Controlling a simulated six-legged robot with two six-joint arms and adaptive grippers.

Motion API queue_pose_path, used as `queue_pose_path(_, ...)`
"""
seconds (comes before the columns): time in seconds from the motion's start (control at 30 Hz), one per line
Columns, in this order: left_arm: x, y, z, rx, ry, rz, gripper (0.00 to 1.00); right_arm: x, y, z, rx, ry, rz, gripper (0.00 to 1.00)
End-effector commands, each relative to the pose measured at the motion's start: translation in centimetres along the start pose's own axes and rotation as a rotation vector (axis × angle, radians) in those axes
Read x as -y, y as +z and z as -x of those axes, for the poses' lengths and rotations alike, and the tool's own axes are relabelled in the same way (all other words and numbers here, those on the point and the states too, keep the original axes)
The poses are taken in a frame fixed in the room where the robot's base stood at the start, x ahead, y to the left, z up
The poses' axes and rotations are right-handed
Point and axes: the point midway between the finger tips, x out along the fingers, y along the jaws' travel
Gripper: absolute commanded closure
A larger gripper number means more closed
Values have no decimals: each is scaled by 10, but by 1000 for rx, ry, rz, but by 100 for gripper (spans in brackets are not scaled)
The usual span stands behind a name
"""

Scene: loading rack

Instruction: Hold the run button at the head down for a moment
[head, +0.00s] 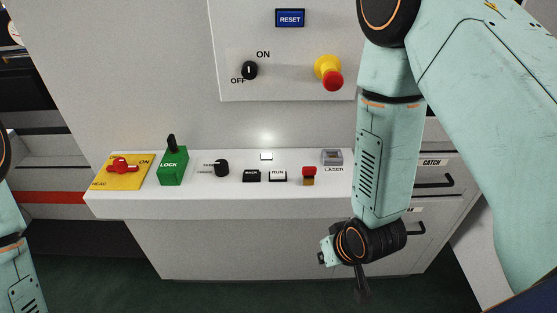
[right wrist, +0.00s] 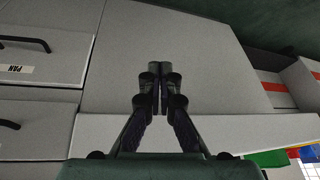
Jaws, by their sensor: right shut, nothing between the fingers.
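The run button (head: 278,176) is a small block labelled RUN on the white shelf of the console, with a dark block labelled RACK (head: 251,176) just left of it. My right gripper (head: 362,291) hangs in front of and below the shelf, to the right of the run button and apart from it. In the right wrist view its fingers (right wrist: 160,70) are together with nothing between them. My left gripper is out of view; only part of my left arm shows at the left edge.
The shelf also holds a yellow plate with a red switch (head: 122,166), a green LOCK lever box (head: 173,167), a black knob (head: 221,168), a red-topped block (head: 309,175) and a LASER box (head: 332,157). Above are RESET (head: 290,18) and a red mushroom button (head: 333,81). Drawers (head: 433,178) stand right.

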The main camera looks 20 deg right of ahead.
Motion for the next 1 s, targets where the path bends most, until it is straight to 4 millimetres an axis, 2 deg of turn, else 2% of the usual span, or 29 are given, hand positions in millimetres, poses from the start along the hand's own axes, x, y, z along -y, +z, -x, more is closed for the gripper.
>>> queue_pose_path(0.03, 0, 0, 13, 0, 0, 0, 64, 5, -23, 14, -34, -11, -3, 100)
queue_pose_path(0.1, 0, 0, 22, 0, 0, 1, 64, 11, -48, 24, -74, -26, -13, 100)
queue_pose_path(0.47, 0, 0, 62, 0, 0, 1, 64, 42, -168, 83, -249, -123, -108, 100)
queue_pose_path(0.67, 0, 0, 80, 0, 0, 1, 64, 60, -231, 119, -318, -201, -219, 100)
queue_pose_path(0.8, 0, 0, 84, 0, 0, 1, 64, 68, -251, 128, -322, -245, -318, 100)
queue_pose_path(1.0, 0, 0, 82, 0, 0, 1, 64, 70, -255, 128, -307, -268, -408, 100)
